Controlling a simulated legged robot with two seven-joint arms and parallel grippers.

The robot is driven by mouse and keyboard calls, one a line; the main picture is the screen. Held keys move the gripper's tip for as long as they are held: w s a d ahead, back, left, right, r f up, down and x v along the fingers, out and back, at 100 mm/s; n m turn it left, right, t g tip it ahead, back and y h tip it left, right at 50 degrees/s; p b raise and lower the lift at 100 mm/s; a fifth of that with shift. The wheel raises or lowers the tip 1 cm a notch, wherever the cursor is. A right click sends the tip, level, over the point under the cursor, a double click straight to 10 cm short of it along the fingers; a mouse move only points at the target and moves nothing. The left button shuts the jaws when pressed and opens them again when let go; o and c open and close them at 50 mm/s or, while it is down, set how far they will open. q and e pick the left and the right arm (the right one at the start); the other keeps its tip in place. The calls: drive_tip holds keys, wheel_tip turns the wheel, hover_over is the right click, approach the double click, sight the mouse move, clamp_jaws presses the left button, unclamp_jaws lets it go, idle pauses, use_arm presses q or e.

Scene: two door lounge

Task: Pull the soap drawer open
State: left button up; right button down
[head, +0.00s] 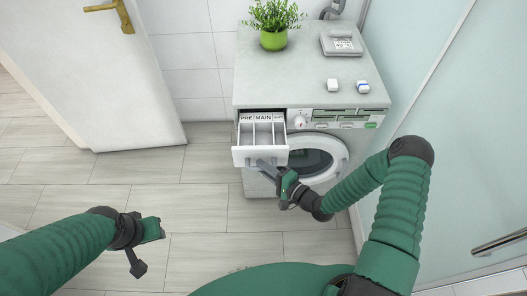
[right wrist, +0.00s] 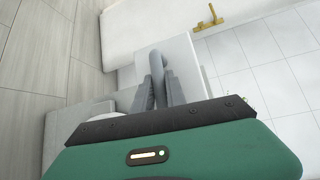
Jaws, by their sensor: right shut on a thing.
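The white soap drawer (head: 259,154) sticks out of the upper left front of the washing machine (head: 312,80). Its compartments show from above, with PRE and MAIN labels at the back. My right gripper (head: 268,169) is at the drawer's front, shut on its grey handle. The right wrist view shows the handle (right wrist: 159,64) between the two grey fingers, with the white drawer front (right wrist: 185,60) behind it. My left gripper (head: 137,262) hangs empty over the floor at lower left; its finger gap is not clear.
A potted plant (head: 273,38), a grey device (head: 341,43) and two small white items stand on the machine top. The round machine door (head: 330,158) is below the drawer, near my right arm. A white door (head: 100,75) is at left; glass panels are at right. The floor between is clear.

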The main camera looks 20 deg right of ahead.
drive_tip(key=shift+s+a+f, duration=0.15)
drive_tip(key=shift+s+f, duration=0.05)
drive_tip(key=shift+s, duration=0.25)
drive_tip(key=shift+s+a+f, duration=0.15)
drive_tip(key=shift+s, duration=0.25)
drive_tip(key=c, duration=1.7)
unclamp_jaws()
drive_tip(key=o, duration=0.3)
drive_tip(key=shift+r, duration=0.15)
drive_tip(key=shift+o, duration=0.2)
drive_tip(key=shift+w, duration=0.1)
